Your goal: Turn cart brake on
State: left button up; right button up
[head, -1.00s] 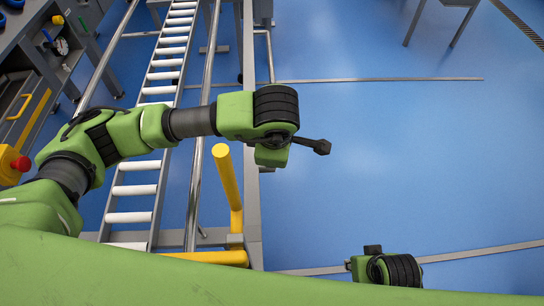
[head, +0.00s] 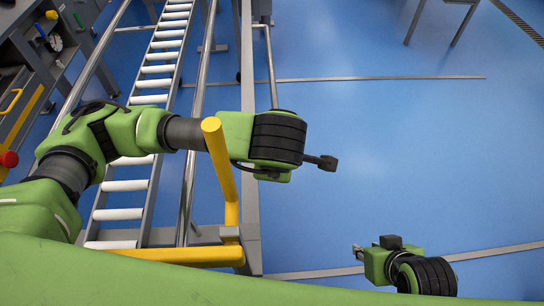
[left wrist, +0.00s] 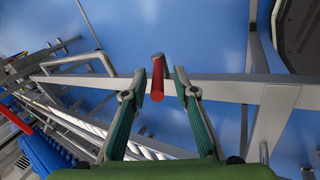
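The cart is a grey frame with rollers (head: 128,186) and a yellow push handle (head: 222,165) in the head view. A red lever (left wrist: 158,80) sticks out by a grey frame bar in the left wrist view; I take it to be the brake lever. My left gripper (left wrist: 159,93) is open, its green fingers on either side of the lever in that picture. Whether they touch it or reach its depth is unclear. In the head view the left wrist (head: 278,140) hides the left fingers and the lever.
A grey workstation (head: 30,60) with a red button (head: 8,159) stands at the left. Open blue floor (head: 400,150) lies right of the cart. A grey table (head: 440,8) stands at the top right. Grey bars (left wrist: 265,92) surround the lever in the wrist view.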

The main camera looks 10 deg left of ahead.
pick_arm(q)
jog(key=shift+r, duration=0.15)
jog(key=v, duration=0.7)
dwell(0.3)
jog(key=shift+s+r, duration=0.1)
